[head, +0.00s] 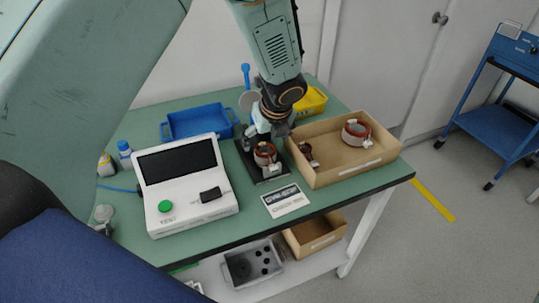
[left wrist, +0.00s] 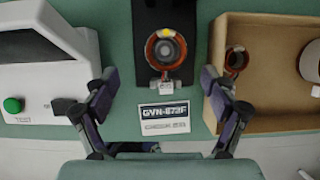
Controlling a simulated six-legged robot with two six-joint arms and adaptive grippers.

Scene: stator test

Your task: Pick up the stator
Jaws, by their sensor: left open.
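A stator (head: 264,156), a copper-red ring with a pale connector, sits on a black plate (head: 245,158) on the table. A larger stator (head: 356,132) and a smaller one (head: 306,151) lie in the cardboard box (head: 345,175). My right gripper is not in view.
A white tester (head: 185,215) with a green button stands left of the plate. A printed label card (head: 286,201) lies in front. A blue tray (head: 198,121) and yellow bin (head: 312,101) are behind. The box wall is close on the right.

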